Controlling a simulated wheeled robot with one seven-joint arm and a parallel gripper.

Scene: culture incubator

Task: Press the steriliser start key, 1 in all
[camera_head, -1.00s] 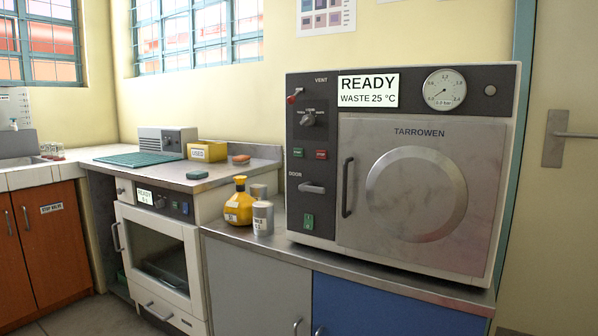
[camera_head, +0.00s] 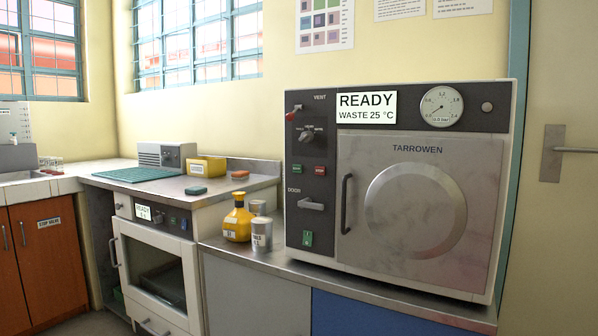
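The steriliser (camera_head: 412,205), marked TARROWEN, stands on the counter at the right with its door shut. Its display (camera_head: 366,107) reads READY, WASTE 25 °C. On its dark left panel are a green key (camera_head: 296,169) and a red key (camera_head: 320,170) side by side; their lettering is too small to read surely. Above them are a selector knob (camera_head: 306,136) and the red-tipped vent lever (camera_head: 294,113). Below are the door lever (camera_head: 311,204) and a green switch (camera_head: 308,238). The gauge (camera_head: 441,107) shows 0.0 bar. My gripper is not in view.
A yellow flask (camera_head: 237,219) and metal cans (camera_head: 262,234) stand on the counter just left of the steriliser. A second appliance (camera_head: 160,270) with a glass door is further left. The air before the steriliser panel is clear.

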